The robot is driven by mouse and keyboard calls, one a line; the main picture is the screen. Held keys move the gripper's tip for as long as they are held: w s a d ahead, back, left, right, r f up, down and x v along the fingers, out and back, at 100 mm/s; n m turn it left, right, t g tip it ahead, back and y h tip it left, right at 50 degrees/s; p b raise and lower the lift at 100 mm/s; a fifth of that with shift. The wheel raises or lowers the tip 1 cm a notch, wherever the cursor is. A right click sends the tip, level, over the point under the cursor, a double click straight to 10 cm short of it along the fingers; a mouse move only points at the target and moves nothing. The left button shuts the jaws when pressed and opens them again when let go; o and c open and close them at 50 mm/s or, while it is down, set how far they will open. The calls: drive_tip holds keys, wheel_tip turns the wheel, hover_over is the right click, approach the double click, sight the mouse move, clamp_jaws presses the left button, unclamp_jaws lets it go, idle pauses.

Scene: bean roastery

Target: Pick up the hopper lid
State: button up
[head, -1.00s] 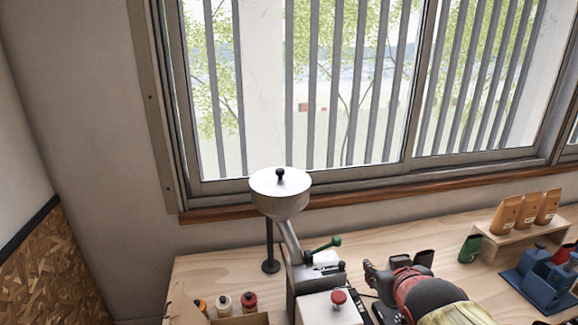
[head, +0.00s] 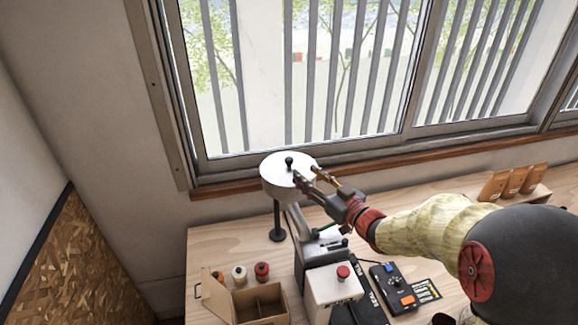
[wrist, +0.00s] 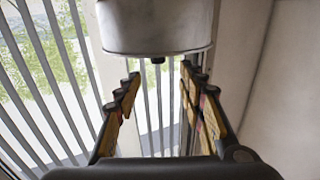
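The hopper lid (head: 274,164) is a pale metal disc with a small black knob (head: 289,160). It sits on top of the metal hopper (head: 278,187). My gripper (head: 307,174) is open and empty, just right of the knob at the lid's right edge. In the wrist view the hopper (wrist: 155,28) appears upside down at the top, with the knob (wrist: 157,61) hanging below it. There the knob lies between the lines of the two open fingers (wrist: 160,77), near the fingertips. I cannot tell whether a finger touches the lid.
An open cardboard box (head: 258,303) and small capped jars (head: 240,274) stand in front of the hopper. A white box with a red button (head: 343,272) and a black control box (head: 392,279) are below my arm. Orange bags (head: 513,181) stand at right. The window is behind.

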sight(291, 162)
drive_tip(key=p+x, duration=0.1)
drive_tip(key=x, duration=0.9)
drive_tip(key=shift+w+f, duration=0.15)
drive_tip(key=shift+c, duration=0.5)
clamp_jaws()
